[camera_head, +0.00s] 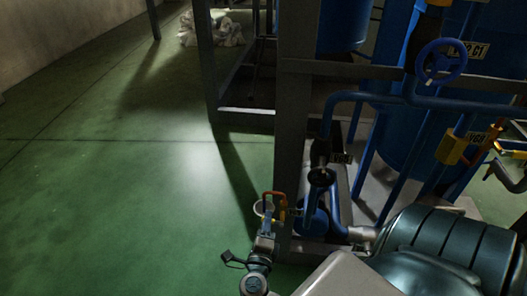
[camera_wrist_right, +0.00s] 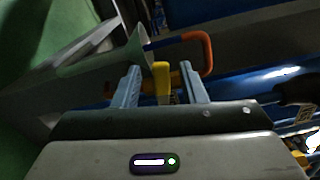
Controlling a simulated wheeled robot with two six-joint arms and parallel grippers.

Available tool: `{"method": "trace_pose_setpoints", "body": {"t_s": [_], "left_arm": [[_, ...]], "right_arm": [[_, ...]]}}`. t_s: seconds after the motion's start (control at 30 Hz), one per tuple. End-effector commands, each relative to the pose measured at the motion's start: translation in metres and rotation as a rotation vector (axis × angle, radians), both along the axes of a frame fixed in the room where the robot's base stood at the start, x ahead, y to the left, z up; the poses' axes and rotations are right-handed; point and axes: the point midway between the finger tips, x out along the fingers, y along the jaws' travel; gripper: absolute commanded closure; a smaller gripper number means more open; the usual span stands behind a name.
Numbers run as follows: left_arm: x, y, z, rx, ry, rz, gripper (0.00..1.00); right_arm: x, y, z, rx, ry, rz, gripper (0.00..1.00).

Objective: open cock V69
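A cock with an orange-red bent handle (camera_head: 277,195) and a yellow part (camera_head: 283,212) stands low beside the frame post. I cannot read a V69 tag on it. My right gripper (camera_head: 267,221) is at this cock. In the right wrist view, my right gripper (camera_wrist_right: 162,86) is open, with a finger on each side of the yellow part (camera_wrist_right: 162,76) and a visible gap on both sides. The orange-red handle (camera_wrist_right: 205,52) shows just beyond the fingertips, to the right. Contact cannot be told. My left gripper is not in view.
A grey frame post (camera_head: 295,120) rises close to the cock. A blue pipe with a black handwheel (camera_head: 321,177) is to its right. Blue tanks (camera_head: 405,130), a blue handwheel (camera_head: 441,62) and a yellow valve (camera_head: 451,147) stand farther right. The green floor (camera_head: 120,190) at left is clear.

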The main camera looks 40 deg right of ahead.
Motion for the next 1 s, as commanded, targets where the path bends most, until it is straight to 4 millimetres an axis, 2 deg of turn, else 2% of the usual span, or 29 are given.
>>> {"method": "trace_pose_setpoints", "body": {"t_s": [0.2, 0.27, 0.4, 0.77, 1.0], "left_arm": [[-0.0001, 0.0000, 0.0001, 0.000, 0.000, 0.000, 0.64], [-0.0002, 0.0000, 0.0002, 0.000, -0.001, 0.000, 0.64], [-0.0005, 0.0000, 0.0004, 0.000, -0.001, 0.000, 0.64], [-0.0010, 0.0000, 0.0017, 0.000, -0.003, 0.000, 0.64], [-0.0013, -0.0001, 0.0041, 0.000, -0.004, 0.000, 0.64]], "right_arm": [[-0.0001, -0.0001, 0.0002, 0.000, 0.000, 0.000, 0.62], [0.0000, 0.0000, 0.0002, 0.000, 0.000, 0.000, 0.72], [0.0000, 0.0000, 0.0002, 0.001, -0.001, 0.000, 0.99], [-0.0002, -0.0001, 0.0022, 0.022, -0.028, 0.000, 1.00], [-0.0015, -0.0013, 0.0087, 0.107, -0.134, 0.000, 1.00]]}}
